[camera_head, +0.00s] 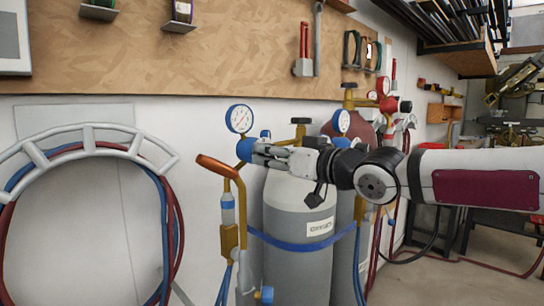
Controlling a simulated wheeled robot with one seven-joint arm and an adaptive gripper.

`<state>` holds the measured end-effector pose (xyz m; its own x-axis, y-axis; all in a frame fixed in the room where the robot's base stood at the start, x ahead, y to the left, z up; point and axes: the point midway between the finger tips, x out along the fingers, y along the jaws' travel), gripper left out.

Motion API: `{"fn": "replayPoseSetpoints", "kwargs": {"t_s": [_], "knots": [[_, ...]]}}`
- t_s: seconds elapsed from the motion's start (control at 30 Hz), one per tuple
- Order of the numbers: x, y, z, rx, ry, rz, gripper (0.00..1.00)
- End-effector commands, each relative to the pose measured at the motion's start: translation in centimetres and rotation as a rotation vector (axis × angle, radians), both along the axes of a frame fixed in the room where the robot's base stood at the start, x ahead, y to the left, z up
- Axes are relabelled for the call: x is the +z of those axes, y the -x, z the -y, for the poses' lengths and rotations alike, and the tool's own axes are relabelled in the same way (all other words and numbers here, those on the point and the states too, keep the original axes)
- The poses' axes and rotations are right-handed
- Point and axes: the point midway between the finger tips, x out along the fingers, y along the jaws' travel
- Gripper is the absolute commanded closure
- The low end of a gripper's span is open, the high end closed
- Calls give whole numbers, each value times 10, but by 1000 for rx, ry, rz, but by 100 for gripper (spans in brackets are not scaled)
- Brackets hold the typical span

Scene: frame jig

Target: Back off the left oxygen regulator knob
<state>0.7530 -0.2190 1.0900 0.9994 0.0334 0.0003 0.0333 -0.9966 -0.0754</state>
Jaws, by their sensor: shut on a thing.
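The left oxygen regulator has a round blue-rimmed gauge (239,118) at its top. Its blue knob (244,149) sits just below the gauge. My gripper (258,151) reaches in from the right, roughly level, and is shut on the blue knob. The fingers hide the knob's right side and part of the regulator body behind it. The grey oxygen cylinder (293,268) stands below my gripper, with a white label and a blue strap.
A second blue gauge (341,121) and a red regulator (387,104) stand close behind my arm. A torch with an orange handle (217,166) hangs just left of the cylinder. Hoses hang on a wall rack (88,135) at left. Floor shows at right.

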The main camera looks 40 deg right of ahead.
Motion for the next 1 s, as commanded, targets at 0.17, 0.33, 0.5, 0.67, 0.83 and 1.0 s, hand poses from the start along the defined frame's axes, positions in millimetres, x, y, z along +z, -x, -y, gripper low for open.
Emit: {"fn": "replayPoseSetpoints", "kwargs": {"t_s": [0.17,0.33,0.5,0.67,0.83,1.0], "knots": [[-1,-1,0,0,105,5,94],[-2,0,0,1,253,10,94],[-1,0,0,0,414,15,94],[-1,0,0,1,568,20,94],[-1,-1,0,1,730,23,94],[-1,-1,0,1,891,29,94]]}}
